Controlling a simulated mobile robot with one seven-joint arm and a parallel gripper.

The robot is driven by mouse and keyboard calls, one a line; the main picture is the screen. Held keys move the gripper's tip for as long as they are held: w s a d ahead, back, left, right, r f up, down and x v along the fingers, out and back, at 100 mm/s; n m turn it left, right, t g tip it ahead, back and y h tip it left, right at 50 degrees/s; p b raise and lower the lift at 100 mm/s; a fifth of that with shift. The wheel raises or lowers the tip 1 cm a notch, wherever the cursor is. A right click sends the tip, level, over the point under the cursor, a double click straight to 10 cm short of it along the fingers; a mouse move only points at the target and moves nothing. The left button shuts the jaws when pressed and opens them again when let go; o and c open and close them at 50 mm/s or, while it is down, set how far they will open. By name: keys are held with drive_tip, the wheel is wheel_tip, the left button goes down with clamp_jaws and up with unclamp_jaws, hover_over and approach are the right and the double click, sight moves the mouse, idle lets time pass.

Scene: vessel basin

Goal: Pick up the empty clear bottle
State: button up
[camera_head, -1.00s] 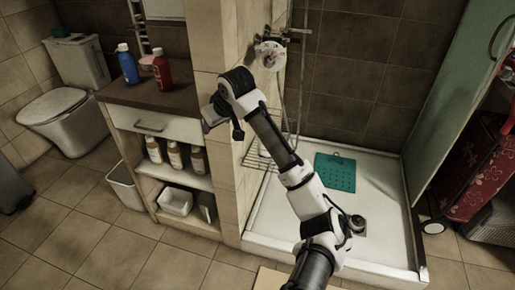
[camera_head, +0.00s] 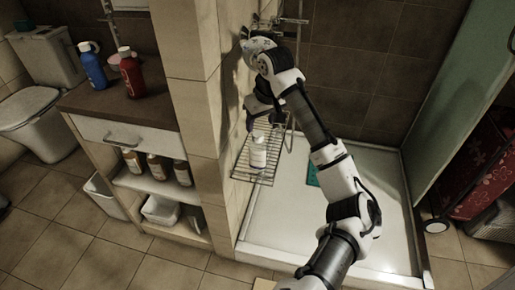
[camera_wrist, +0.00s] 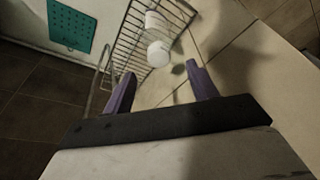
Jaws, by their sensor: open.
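A pale bottle with a whitish label (camera_head: 258,158) stands upright on the wire rack (camera_head: 240,172) in the shower corner. In the wrist view a white rounded piece (camera_wrist: 158,54) shows just beyond my fingertips, with another white piece (camera_wrist: 155,21) behind it; I cannot tell whether both belong to one bottle. My gripper (camera_wrist: 161,74) is open, with its purple fingers apart and nothing visible between them. In the head view my gripper (camera_head: 252,118) is close above the bottle, partly hidden by my arm. Whether the bottle is empty cannot be told.
The tiled wall (camera_head: 205,110) stands directly beside the rack. A teal mat (camera_wrist: 70,24) lies on the white shower tray (camera_head: 285,215). Blue (camera_head: 92,66) and red (camera_head: 131,72) bottles stand on the cabinet, with several amber bottles on its shelf.

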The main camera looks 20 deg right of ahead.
sight(258, 134)
drive_tip(key=x, duration=0.6)
drive_tip(key=shift+w+d+f+p, duration=0.1)
drive_tip(key=shift+w+f+p, duration=0.1)
drive_tip(key=shift+p, duration=0.2)
clamp_jaws()
